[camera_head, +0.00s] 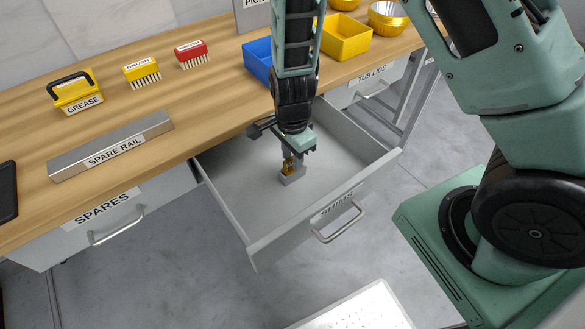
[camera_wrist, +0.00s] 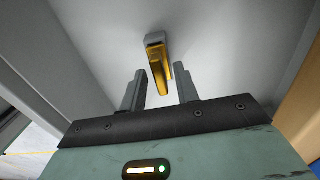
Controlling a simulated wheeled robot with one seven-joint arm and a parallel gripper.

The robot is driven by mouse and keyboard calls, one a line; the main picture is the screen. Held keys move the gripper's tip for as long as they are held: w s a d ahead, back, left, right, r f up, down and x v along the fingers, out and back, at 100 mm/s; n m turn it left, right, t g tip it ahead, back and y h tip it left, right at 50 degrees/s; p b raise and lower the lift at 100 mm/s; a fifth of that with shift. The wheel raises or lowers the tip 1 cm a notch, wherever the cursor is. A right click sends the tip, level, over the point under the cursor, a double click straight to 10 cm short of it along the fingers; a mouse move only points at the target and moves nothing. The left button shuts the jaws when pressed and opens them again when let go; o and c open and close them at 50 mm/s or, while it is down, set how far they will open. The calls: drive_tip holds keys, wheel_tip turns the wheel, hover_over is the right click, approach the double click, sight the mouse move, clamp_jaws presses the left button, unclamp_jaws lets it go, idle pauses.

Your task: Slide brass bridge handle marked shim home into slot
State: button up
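A brass handle (camera_head: 287,168) stands at a small grey block (camera_head: 292,177) on the floor of the open drawer (camera_head: 232,182). I cannot read a mark on it or make out a slot. My gripper (camera_head: 292,155) points down into the drawer, right above the block. In the wrist view, the brass handle (camera_wrist: 159,72) rises from the grey block (camera_wrist: 154,38) towards the camera. Its near end lies between the two fingers of my gripper (camera_wrist: 161,68). Narrow gaps show on both sides, so the gripper looks open around it. My wrist partly hides the handle in the head view.
Grey drawer walls surround the gripper; the front panel has a pull handle (camera_head: 339,226). On the wooden worktop stand a spare rail (camera_head: 108,147), a grease box (camera_head: 77,93), two brushes (camera_head: 191,54), and blue (camera_head: 257,58) and yellow bins (camera_head: 347,38). The drawer floor around the block is clear.

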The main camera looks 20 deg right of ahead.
clamp_jaws()
drive_tip(key=shift+r+p, duration=0.7)
drive_tip(key=shift+p, duration=0.1)
idle(0.5)
drive_tip(key=shift+r+p, duration=2.1)
drive_tip(key=shift+p, duration=0.05)
